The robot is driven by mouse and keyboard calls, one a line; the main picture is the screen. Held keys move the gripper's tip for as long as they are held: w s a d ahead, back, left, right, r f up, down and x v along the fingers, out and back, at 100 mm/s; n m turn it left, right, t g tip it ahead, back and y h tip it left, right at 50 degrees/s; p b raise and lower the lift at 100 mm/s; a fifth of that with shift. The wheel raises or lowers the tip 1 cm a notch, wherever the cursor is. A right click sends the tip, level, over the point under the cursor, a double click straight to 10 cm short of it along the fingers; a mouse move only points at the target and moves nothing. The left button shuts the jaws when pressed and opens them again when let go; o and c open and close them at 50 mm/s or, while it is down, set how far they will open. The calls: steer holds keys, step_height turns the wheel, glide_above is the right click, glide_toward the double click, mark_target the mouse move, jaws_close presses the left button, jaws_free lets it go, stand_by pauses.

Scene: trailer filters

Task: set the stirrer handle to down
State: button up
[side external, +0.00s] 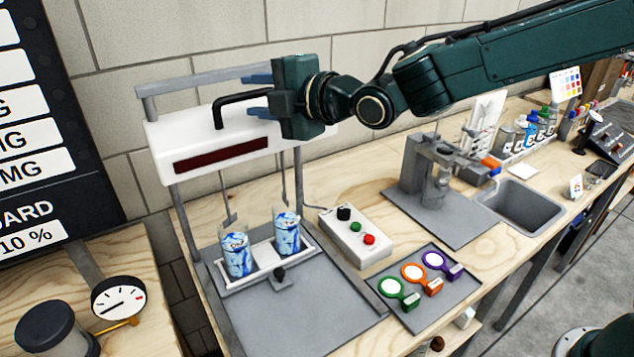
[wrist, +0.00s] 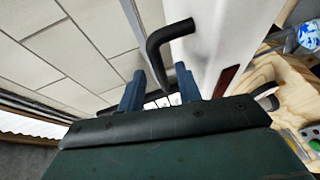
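The stirrer handle (side external: 238,98) is a black bent bar on top of the white stirrer head (side external: 165,142). It rises from the head, and its long arm runs level toward my gripper (side external: 258,96). The handle also shows in the wrist view (wrist: 158,48), its end pointing between the fingers. My gripper is open, with blue fingers apart on either side of the handle's end; it shows in the wrist view (wrist: 160,88) too. I cannot tell whether a finger touches the bar. Two paddle rods hang from the head over two blue-patterned beakers (side external: 237,256) (side external: 287,230).
The stirrer posts (side external: 184,225) stand on a grey base. A white control box (side external: 355,238) with knobs and buttons is to the right. A tray with coloured rings (side external: 428,285), a grey stand (side external: 430,180) and a sink (side external: 520,207) lie farther right. The brick wall is close behind.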

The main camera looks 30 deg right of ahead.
steer(key=shift+x, duration=1.45)
jaws_close()
